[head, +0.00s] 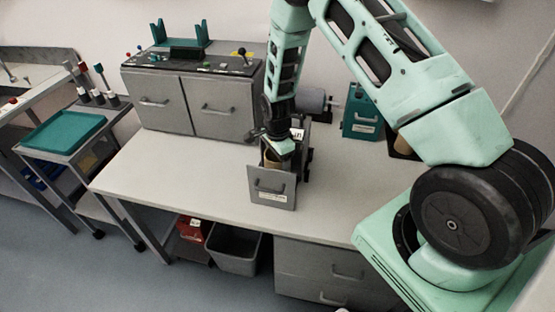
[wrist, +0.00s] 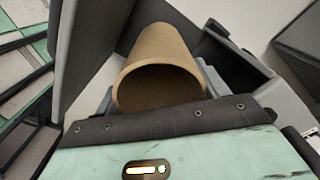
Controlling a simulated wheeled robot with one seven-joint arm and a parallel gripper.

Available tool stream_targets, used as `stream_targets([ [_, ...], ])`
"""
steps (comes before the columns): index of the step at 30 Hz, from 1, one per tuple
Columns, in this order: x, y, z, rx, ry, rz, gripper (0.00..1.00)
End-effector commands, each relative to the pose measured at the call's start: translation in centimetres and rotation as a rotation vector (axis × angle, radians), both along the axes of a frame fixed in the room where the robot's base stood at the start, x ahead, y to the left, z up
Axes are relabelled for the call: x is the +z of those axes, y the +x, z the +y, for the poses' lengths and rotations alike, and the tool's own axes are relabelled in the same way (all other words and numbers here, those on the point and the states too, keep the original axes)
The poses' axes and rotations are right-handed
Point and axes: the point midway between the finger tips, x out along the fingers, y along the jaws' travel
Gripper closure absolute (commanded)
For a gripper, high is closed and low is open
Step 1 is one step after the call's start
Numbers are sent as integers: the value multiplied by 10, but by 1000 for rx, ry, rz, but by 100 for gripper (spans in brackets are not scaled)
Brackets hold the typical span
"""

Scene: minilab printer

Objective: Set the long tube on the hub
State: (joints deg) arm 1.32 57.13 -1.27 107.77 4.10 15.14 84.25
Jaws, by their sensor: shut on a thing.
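A tan cardboard-like tube (wrist: 160,62) stands out from my gripper in the wrist view, with its open end facing the camera. It lies between the grey fingers of my gripper (wrist: 160,95), which is shut on it. In the head view my gripper (head: 280,146) is low over a grey unit with a handled front panel (head: 270,188). A small part of the tan tube (head: 270,160) shows just behind that panel. I cannot make out the hub, nor whether the tube touches anything below; the gripper and panel hide that area.
The unit stands near the front edge of the pale bench (head: 190,175). A grey two-door cabinet (head: 190,100) is at the back left. A teal box (head: 361,122) and a dark holder with another tan cylinder (head: 403,145) are to the right. The bench left of the unit is clear.

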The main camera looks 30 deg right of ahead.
Motion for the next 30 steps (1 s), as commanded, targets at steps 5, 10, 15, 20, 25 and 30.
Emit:
stream_targets([
  [5,-6,0,0,0,0,0,50],
  [10,-11,0,0,0,0,0,50],
  [15,-11,0,0,0,0,-1,50],
  [20,-11,0,0,0,0,-1,22],
  [25,-11,0,0,0,0,-1,2],
  [30,-10,1,0,-1,-1,-2,2],
])
